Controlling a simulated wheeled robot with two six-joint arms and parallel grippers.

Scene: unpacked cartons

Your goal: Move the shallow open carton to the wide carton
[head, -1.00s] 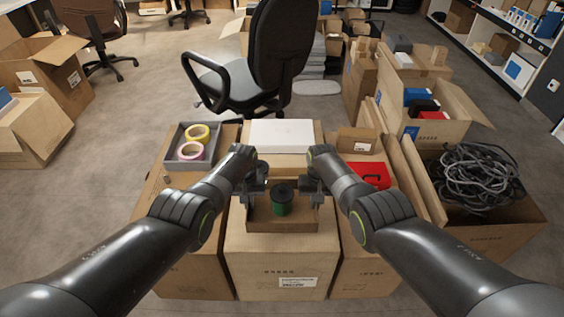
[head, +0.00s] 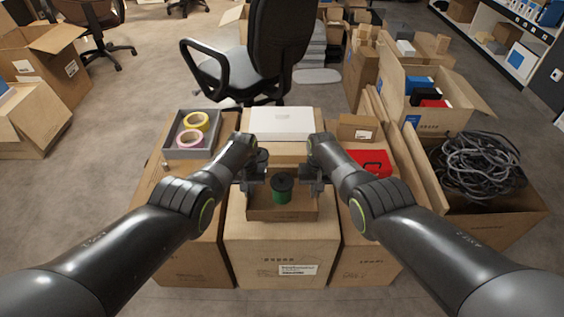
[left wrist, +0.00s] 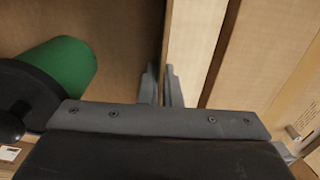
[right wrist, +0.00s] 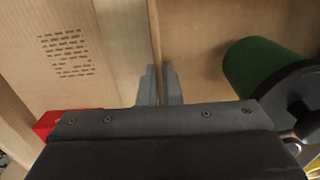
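The shallow open carton (head: 283,213) is a low brown tray on top of the middle closed carton (head: 280,250). A green spool with a black flange (head: 281,190) stands inside it. My left gripper (head: 246,186) is at its left wall, which runs between the fingers (left wrist: 162,85) in the left wrist view. My right gripper (head: 316,186) is at its right wall, which runs between the fingers (right wrist: 159,85) in the right wrist view. Both grippers look closed on these walls. I cannot tell for sure which carton is the wide one.
A grey tray with tape rolls (head: 181,152) is on the left carton (head: 190,250). A white box (head: 282,123) lies behind the shallow carton. A red case (head: 368,162) and small brown box (head: 358,128) are to the right. An open carton (head: 490,228) holds cables. An office chair stands behind.

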